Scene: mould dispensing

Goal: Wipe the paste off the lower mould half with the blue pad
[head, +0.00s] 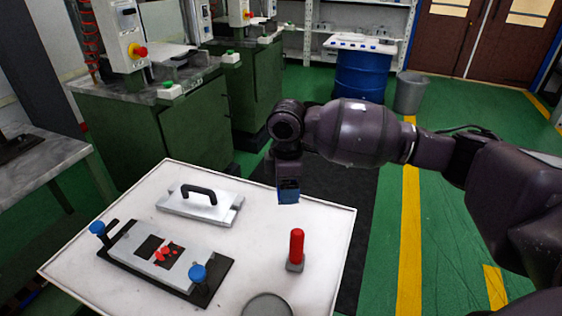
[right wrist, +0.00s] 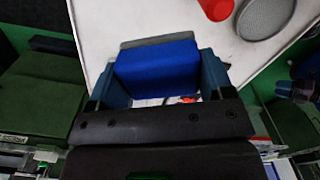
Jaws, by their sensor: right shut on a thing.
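The lower mould half (head: 140,264) lies on the white table's front left, a silver plate on a black base with blue knobs at its corners. Red paste (head: 166,254) lies in blobs at its middle, by two dark recesses. My right gripper (head: 288,184) is shut on the blue pad (head: 288,196) and holds it above the table, behind and to the right of the mould half, apart from it. In the right wrist view the pad (right wrist: 157,68) sits between the two fingers, with a grey strip along its far edge. My left gripper is not in view.
A silver plate with a black handle (head: 199,193) lies behind the lower mould half. A red-handled tool (head: 296,248) stands upright at the table's right, near a grey round dish (head: 267,305). Green machines (head: 190,125) stand behind.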

